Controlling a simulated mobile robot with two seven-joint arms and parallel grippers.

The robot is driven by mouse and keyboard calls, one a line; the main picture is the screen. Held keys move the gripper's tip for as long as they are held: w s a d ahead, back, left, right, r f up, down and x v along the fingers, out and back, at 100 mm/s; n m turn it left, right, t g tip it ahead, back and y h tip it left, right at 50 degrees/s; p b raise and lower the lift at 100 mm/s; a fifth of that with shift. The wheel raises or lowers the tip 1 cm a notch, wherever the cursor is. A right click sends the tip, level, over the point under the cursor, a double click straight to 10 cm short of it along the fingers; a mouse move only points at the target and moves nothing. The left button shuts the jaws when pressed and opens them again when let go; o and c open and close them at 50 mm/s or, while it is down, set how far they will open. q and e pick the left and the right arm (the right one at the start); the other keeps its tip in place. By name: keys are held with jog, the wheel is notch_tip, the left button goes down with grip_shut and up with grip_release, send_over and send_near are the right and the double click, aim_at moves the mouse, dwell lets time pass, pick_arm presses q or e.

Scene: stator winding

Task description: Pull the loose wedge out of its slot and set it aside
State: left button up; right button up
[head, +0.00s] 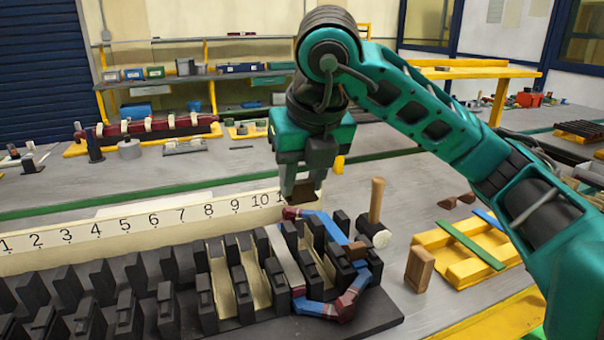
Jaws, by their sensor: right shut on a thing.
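My right gripper (303,192) points down above the back edge of the stator, near number 10 on the strip. It is shut on a dark brown wedge (304,191), held above the slots and clear of them. The black toothed stator (150,290) lies along the front of the table. A blue and red coil (322,222) sits in its right-hand slots. Another brown wedge (356,250) sits among the teeth at the right end. My left gripper is out of view.
A mallet (377,205) with a wooden handle stands right of the coil. A wooden block (419,268) stands beside a yellow rack (465,250) with green and blue strips.

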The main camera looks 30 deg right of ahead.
pick_arm(q)
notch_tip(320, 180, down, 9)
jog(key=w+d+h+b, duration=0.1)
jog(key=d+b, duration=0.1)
jog(key=b, duration=1.1)
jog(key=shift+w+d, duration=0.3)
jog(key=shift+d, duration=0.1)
dwell(1.0)
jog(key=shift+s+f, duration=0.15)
